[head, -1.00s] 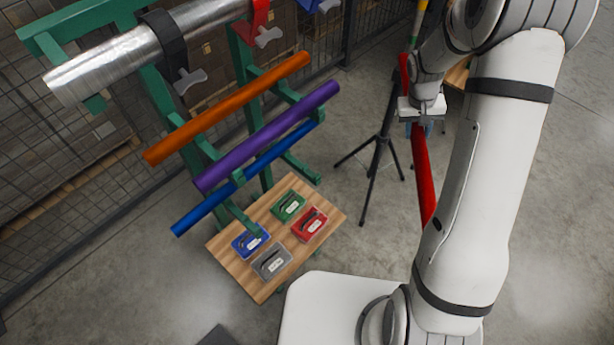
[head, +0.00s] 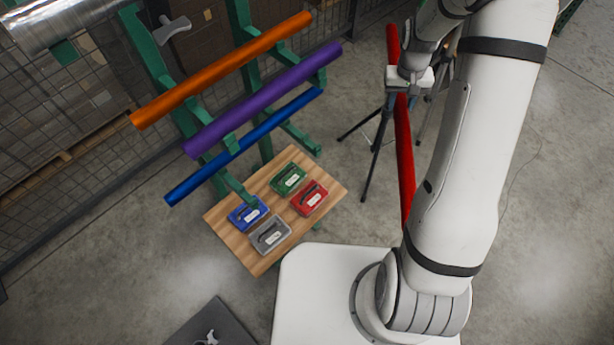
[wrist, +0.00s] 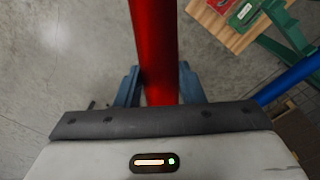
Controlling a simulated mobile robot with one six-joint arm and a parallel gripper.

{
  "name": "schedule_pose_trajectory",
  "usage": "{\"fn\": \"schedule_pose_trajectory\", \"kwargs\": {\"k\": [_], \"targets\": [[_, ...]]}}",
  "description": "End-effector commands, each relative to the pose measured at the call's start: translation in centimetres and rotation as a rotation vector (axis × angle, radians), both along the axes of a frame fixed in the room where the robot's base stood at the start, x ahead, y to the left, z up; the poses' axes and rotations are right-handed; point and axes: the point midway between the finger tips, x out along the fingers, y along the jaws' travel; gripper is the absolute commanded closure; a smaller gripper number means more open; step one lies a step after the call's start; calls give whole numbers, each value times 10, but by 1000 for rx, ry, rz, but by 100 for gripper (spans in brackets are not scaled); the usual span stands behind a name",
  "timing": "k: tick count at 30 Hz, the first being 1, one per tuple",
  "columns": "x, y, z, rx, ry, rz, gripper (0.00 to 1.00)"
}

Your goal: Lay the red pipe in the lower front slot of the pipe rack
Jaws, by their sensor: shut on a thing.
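The red pipe (head: 404,150) is in my gripper (head: 406,98), to the right of the rack. It slants steeply, and my arm hides part of it. In the wrist view the red pipe (wrist: 155,50) runs between the two blue fingers of my gripper (wrist: 158,88), which are shut on it. The green pipe rack (head: 151,70) stands at the left. Its arms carry an orange pipe (head: 222,70), a purple pipe (head: 262,100) and a blue pipe (head: 245,147). The blue pipe is the lowest. A front lower arm (head: 300,137) reaches out bare past the blue pipe.
A wooden table (head: 222,228) below the rack bears blue, green, red and grey cases. A black tripod (head: 372,165) stands behind the red pipe. A silver pipe (head: 70,20) is at the upper left. Open floor lies between table and red pipe.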

Motion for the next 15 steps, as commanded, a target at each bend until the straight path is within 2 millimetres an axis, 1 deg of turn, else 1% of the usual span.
{"fn": "schedule_pose_trajectory", "kwargs": {"k": [1, 3, 6, 15], "targets": [[-1, 5, -29, 41, -1, -3, 100], [-1, 14, -44, 100, -2, -1, 100], [0, 23, -59, 164, -3, 2, 100], [4, 43, -90, 301, -1, 4, 100]]}}
